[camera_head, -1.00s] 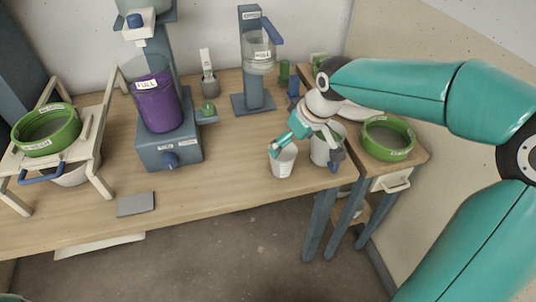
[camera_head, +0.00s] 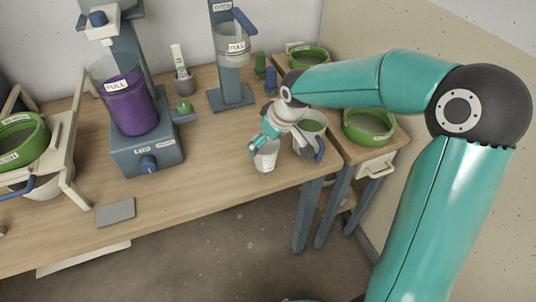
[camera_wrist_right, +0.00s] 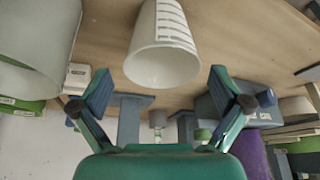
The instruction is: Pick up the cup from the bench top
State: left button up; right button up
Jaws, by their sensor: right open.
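The white cup (camera_head: 265,156) stands upright on the bench top (camera_head: 215,165) near its front edge, with graduation-like marks on its side. It also shows large in the right wrist view (camera_wrist_right: 162,48), mouth facing the camera. My right gripper (camera_head: 264,137) is over and beside the cup, partly covering its top in the head view. In the wrist view, its two fingers (camera_wrist_right: 165,92) are spread apart on either side of the cup's rim, with nothing held between them. My left gripper is not in view.
A grey jug with a blue handle (camera_head: 307,146) stands close to the right of the cup. Green-rimmed sieves (camera_head: 369,126) sit on the side stand. A purple-filled vessel (camera_head: 131,105) and a dispenser stand (camera_head: 230,92) are behind left.

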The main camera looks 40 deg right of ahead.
aim_at(263, 149)
jog(key=x, duration=0.5)
jog(key=shift+s+a, duration=0.1)
jog(key=shift+s, duration=0.05)
jog(key=c, duration=1)
